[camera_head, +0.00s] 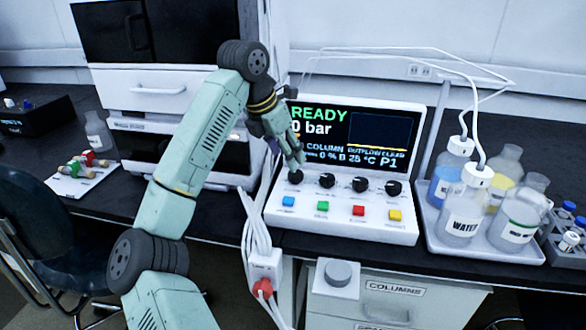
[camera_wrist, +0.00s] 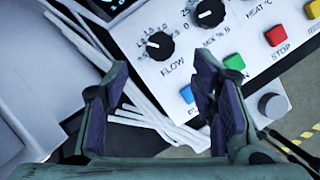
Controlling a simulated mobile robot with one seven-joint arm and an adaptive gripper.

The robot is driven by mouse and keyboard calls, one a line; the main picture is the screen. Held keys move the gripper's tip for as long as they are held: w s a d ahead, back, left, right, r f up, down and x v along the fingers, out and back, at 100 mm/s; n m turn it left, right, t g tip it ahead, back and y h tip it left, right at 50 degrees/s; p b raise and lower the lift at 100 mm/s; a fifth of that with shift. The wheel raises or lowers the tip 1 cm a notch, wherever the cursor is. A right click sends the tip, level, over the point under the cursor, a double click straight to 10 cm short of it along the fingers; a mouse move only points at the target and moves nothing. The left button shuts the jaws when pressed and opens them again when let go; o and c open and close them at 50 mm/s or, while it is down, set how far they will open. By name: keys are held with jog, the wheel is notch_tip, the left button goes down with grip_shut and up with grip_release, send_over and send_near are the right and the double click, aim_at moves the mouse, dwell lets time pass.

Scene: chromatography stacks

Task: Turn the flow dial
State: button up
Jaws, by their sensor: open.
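The flow dial (camera_wrist: 160,46) is a round black knob with a white pointer line, above the word FLOW and with a number scale around it. In the head view the leftmost black knob (camera_head: 295,177) of the white control panel (camera_head: 340,224) is this dial, partly covered by my gripper's tip. My gripper (camera_head: 297,163) is at the left part of the panel, fingers pointing down toward the dial. In the wrist view my gripper (camera_wrist: 166,88) has its two fingers spread apart and nothing between them. The dial lies beyond the fingertips, apart from them in that view.
Other black knobs (camera_head: 327,181) stand right of the dial. Coloured buttons, blue (camera_head: 288,201) to yellow, lie below. White cables (camera_head: 257,215) hang at the panel's left. Bottles on a tray (camera_head: 470,248) stand at right. A grey round knob (camera_head: 338,273) sits below the panel.

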aim_at(295, 173)
jog(key=x, duration=0.6)
jog(key=shift+w+d+f+p, duration=0.2)
jog(key=shift+f+p, duration=0.1)
jog(key=shift+p, duration=0.1)
jog(key=shift+c, duration=0.6)
jog(key=c, duration=1)
jog(key=shift+n+b, duration=0.3)
jog(key=shift+b, duration=0.1)
jog(key=n+b, duration=0.1)
jog(key=n+t+y+b, duration=0.1)
jog(key=n, duration=0.1)
jog(key=shift+s+d+f+n+b, duration=0.1)
jog(key=shift+f+n+b, duration=0.05)
jog(key=shift+n+b, duration=0.2)
jog(key=shift+d+n+t+y+b, duration=0.15)
jog(key=shift+n+t+y+b, duration=0.15)
jog(key=shift+n+y+b, duration=0.85)
jog(key=shift+n+h, duration=0.25)
jog(key=shift+n, duration=0.55)
